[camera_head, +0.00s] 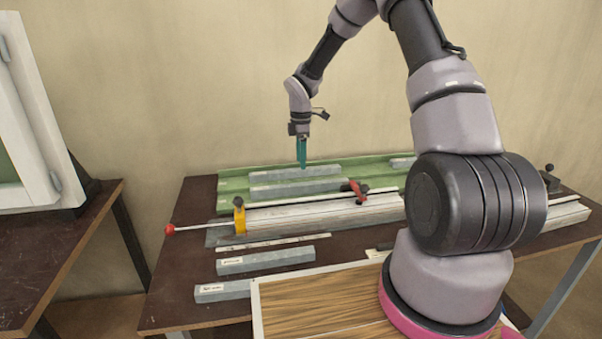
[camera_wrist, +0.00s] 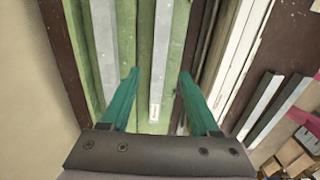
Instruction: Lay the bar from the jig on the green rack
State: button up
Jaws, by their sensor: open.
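The green rack (camera_head: 232,190) lies along the back of the table, with ridges running lengthwise. Two grey bars lie on it side by side, a far bar (camera_head: 295,173) and a near bar (camera_head: 297,188). My gripper (camera_head: 302,164) points down over the rack, its teal fingers apart. In the wrist view the fingers (camera_wrist: 159,73) stand either side of a grey bar (camera_wrist: 160,60) on the rack, with nothing clasped. A second bar (camera_wrist: 103,40) lies to its left. The jig (camera_head: 310,216), a long pale profile with a yellow clamp (camera_head: 239,216), stands in front of the rack. I cannot tell whether it holds a bar.
Two labelled grey bars (camera_head: 265,260) lie at the table's front left. A thin pale strip (camera_head: 273,243) lies between them and the jig. A red-handled rod (camera_head: 170,230) sticks out left of the jig. A wood-grained panel (camera_head: 325,305) is at the front. My arm hides the table's right part.

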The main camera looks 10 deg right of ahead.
jog(key=s+d+r+m+t, duration=0.2)
jog(key=s+r+m, duration=0.4)
jog(key=r, duration=0.7)
jog(key=s+d+r+m+t, duration=0.15)
jog(key=s+r+m, duration=0.35)
jog(key=s+r, duration=0.5)
jog(key=s+d+r+m+t+y, duration=0.1)
jog(key=s+r+m+t, duration=0.1)
jog(key=s+r+m, duration=0.3)
jog(key=s+d+r+m+t+y, duration=0.1)
jog(key=s+r+m, duration=0.3)
jog(key=s, duration=0.8)
jog(key=shift+d+r+m+t, duration=0.15)
jog(key=shift+r+m+t, duration=0.2)
jog(key=shift+m, duration=0.75)
